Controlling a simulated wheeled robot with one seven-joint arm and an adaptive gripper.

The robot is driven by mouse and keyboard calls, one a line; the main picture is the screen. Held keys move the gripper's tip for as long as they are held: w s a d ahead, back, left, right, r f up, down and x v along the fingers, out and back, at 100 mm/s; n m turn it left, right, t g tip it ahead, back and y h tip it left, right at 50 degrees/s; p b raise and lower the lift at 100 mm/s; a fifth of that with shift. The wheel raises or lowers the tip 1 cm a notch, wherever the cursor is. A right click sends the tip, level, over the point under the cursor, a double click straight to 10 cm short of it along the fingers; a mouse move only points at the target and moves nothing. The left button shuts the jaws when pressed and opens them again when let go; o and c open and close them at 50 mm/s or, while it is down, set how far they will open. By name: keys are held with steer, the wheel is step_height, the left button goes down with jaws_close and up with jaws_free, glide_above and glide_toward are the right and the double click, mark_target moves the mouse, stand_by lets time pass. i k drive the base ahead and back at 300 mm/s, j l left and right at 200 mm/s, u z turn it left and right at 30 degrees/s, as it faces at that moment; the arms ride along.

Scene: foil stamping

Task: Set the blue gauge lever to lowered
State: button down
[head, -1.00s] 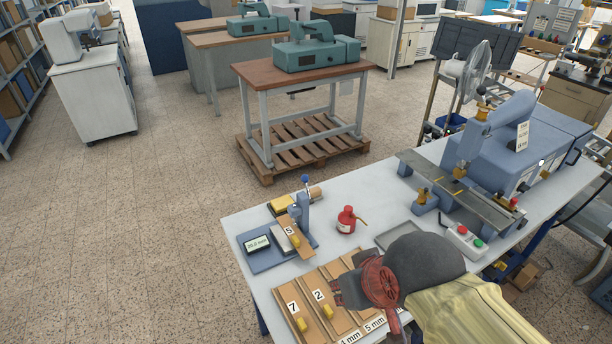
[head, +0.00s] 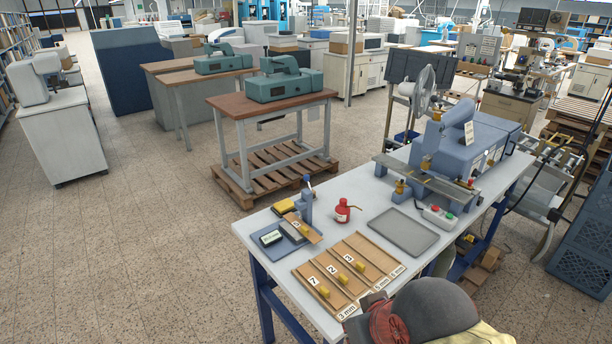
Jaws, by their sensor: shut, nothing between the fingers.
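The gauge (head: 270,238) stands at the left end of the white table, with a flat blue base, a small display and a blue post. Its lever (head: 307,181) shows as a small blue-tipped piece at the top of the post, which looks raised. A wooden plate marked 5 (head: 302,228) with a yellow knob lies across the gauge, beside the post. My gripper (head: 366,304) is at the bottom edge of the view, shut and empty, near the front of the table and well apart from the gauge. My own wrist partly hides it.
A red oil can (head: 342,211) stands behind the rack. A grey tray (head: 403,231) lies to the right. The blue stamping machine (head: 467,148) fills the table's far right.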

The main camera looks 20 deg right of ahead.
mark_target(306, 178)
steer(key=i+j+z, duration=0.15)
steer(key=j, duration=0.35)
steer(key=j+z, duration=0.2)
steer(key=j, duration=0.3)
steer(key=i+j+z, duration=0.15)
steer(key=j, duration=0.35)
steer(key=i+j+z, duration=0.3)
steer(key=i+j, duration=0.25)
steer(key=i+j+z, duration=0.3)
steer(key=i+j, duration=0.5)
steer(key=i, duration=0.25)
steer(key=l+z, duration=0.05)
